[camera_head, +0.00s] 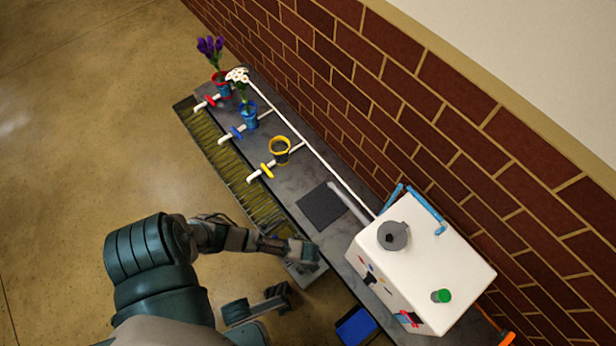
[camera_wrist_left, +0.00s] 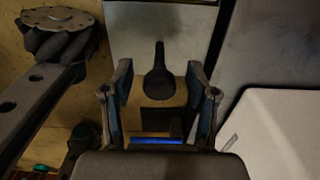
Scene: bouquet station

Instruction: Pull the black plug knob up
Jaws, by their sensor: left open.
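The black plug knob (camera_wrist_left: 158,72) shows in the left wrist view as a dark rounded shape with a narrow stem, against a light grey panel (camera_wrist_left: 190,18). My left gripper (camera_wrist_left: 160,84) is open, with one blue-padded finger on each side of the knob in that view. I see no finger touching it, and I cannot tell how far the knob is from the fingertips. In the head view my left gripper (camera_head: 305,254) is over the near side of the grey bench, left of the white box. The knob cannot be made out there. My right gripper is not in view.
A white box (camera_head: 425,250) with a grey round lid and green cap stands on the grey bench (camera_head: 290,190), right of my gripper. Red, blue and yellow pots (camera_head: 280,150) with white pipes stand farther back. A brick wall (camera_head: 400,120) runs behind.

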